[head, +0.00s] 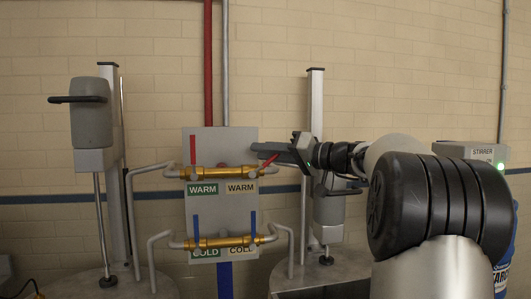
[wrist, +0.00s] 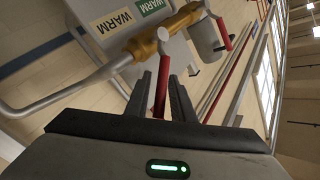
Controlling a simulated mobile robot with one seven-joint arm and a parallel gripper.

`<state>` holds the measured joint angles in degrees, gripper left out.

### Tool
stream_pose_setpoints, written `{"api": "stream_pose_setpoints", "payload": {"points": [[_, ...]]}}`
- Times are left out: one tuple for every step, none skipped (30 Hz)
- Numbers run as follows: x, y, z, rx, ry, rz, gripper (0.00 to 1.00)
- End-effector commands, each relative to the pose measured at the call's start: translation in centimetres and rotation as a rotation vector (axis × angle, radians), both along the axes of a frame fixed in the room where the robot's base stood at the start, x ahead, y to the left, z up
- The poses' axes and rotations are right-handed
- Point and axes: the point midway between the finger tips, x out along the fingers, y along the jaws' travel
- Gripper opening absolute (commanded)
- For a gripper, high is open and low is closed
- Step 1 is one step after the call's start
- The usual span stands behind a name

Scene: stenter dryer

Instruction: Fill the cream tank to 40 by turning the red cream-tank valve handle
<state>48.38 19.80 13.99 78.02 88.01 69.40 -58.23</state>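The red cream-tank valve handle (head: 268,160) is on the upper brass pipe, above the cream WARM label (head: 241,187). In the head view it tilts up to the right. In the wrist view the same red handle (wrist: 161,85) lies between my two dark fingers. My gripper (head: 298,148) reaches in from the right at the handle. In the wrist view my gripper (wrist: 160,88) looks open around the handle, with gaps beside it. The tank's fill level is not readable in either view.
Another red handle (head: 193,150) stands upright above the green WARM label (head: 202,188). Blue handles (head: 196,226) stand on the lower COLD pipe. Grey pipes (head: 304,185) curve down to the tanks. A stirrer box (head: 470,152) with a green light stands at the right.

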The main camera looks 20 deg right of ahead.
Motion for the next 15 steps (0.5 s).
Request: {"api": "stream_pose_setpoints", "payload": {"points": [[-0.02, -0.01, 0.0, 0.0, 0.0, 0.0, 0.13], [-0.01, -0.02, 0.01, 0.0, 0.0, 0.0, 0.08], [-0.02, -0.02, 0.01, 0.0, 0.0, 0.0, 0.01], [-0.02, -0.02, 0.01, 0.0, 0.0, 0.0, 0.0], [-0.02, -0.02, 0.01, 0.0, 0.0, 0.0, 0.0], [-0.03, -0.03, 0.01, 0.0, 0.0, 0.0, 0.0], [-0.03, -0.03, 0.01, 0.0, 0.0, 0.0, 0.0], [-0.03, -0.03, 0.01, 0.0, 0.0, 0.0, 0.0], [-0.03, -0.03, 0.01, 0.0, 0.0, 0.0, 0.0], [-0.03, -0.02, 0.01, 0.0, 0.0, 0.0, 0.0], [-0.03, -0.02, 0.01, -0.002, 0.001, 0.0, 0.0], [-0.03, -0.01, 0.03, -0.004, 0.001, 0.0, 0.0], [-0.03, 0.02, 0.05, -0.007, 0.001, 0.0, 0.0], [-0.02, 0.05, 0.09, -0.01, 0.001, 0.0, 0.0], [-0.02, 0.1, 0.13, -0.018, 0.003, 0.0, 0.0]]}}
